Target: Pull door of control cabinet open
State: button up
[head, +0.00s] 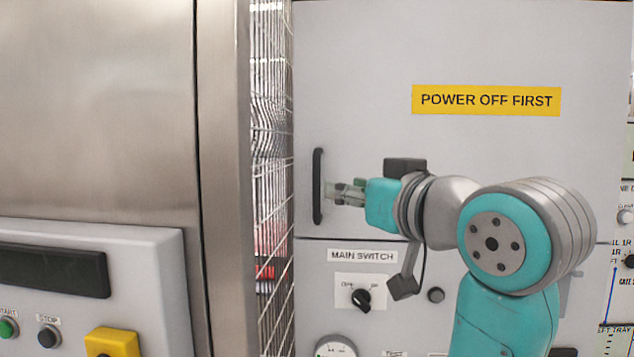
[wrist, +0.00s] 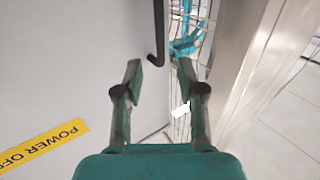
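The control cabinet door (head: 370,50) is a light grey panel with a yellow "POWER OFF FIRST" label (head: 486,100); it looks shut. Its black vertical bar handle (head: 317,186) is near the door's left edge. My gripper (head: 335,192) is just right of the handle in the head view, its fingers pointing at it. In the wrist view my gripper (wrist: 158,72) has its two green fingers spread with nothing between them. The black handle (wrist: 158,40) shows just beyond the fingertips, its bent end between their lines. I cannot tell the exact gap to the handle.
A wire mesh fence (head: 270,130) and a steel machine (head: 110,100) stand left of the cabinet. A grey panel with buttons (head: 130,260) juts out at lower left. Below the door is a panel with the main switch (head: 362,298). Free floor (wrist: 290,125) shows in the wrist view.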

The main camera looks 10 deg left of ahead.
aim_at(318, 182)
jog(key=x, duration=1)
jog(key=shift+w+a, duration=0.15)
jog(key=shift+w, duration=0.05)
grip_shut()
